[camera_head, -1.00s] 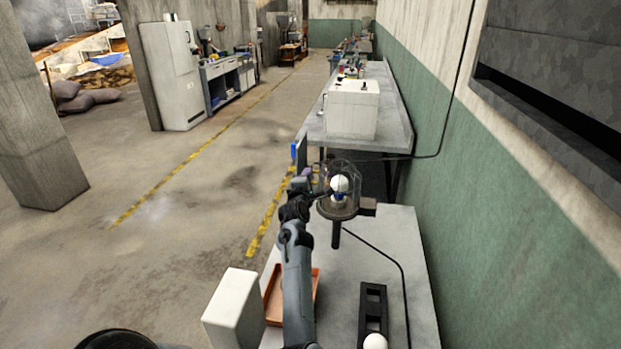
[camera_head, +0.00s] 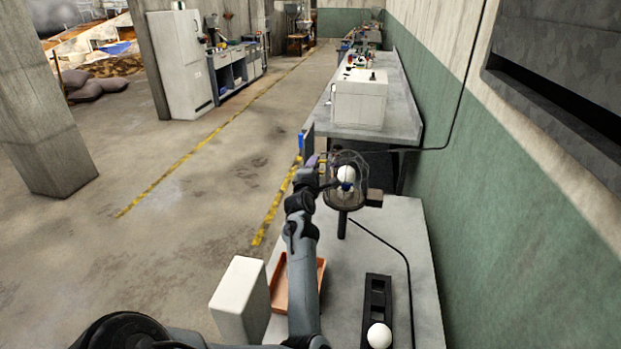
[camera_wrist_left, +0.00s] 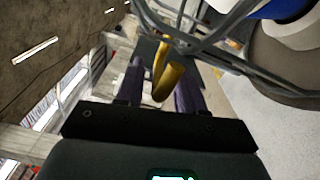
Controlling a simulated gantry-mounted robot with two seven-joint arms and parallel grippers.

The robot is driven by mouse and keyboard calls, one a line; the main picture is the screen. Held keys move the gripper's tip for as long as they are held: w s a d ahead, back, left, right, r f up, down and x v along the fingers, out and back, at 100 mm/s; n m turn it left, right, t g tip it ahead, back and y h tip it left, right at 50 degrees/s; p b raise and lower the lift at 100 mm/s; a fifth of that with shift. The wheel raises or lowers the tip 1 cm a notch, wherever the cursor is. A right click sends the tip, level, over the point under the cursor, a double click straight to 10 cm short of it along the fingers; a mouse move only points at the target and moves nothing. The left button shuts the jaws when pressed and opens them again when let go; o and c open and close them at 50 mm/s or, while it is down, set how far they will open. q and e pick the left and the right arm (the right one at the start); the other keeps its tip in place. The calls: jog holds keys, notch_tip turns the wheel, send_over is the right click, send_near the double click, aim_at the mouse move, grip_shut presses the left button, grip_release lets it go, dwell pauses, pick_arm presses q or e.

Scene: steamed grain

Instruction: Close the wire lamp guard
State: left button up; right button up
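The lamp (camera_head: 346,174) stands at the far end of the near bench, with a white bulb, a blue collar and a round base. The thin dark wire guard (camera_head: 362,160) is around the bulb; I cannot tell if its halves meet. In the left wrist view, grey guard wires (camera_wrist_left: 215,40) cross the top, close to my fingers. My left gripper (camera_wrist_left: 160,85) is at the lamp's left side. Its two dark purple fingers stand apart, with a bent yellow handle (camera_wrist_left: 173,82) between them and visible gaps beside it. My right gripper is not in view.
An orange tray (camera_head: 281,290) and a white box (camera_head: 240,300) sit at the near bench's left. A black holder (camera_head: 376,298) with a white bulb (camera_head: 379,336) lies at the front right. A dark cable (camera_head: 398,253) runs along the right side. A white cabinet (camera_head: 358,103) stands behind.

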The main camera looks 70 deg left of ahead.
pick_arm(q)
jog(key=v, duration=1)
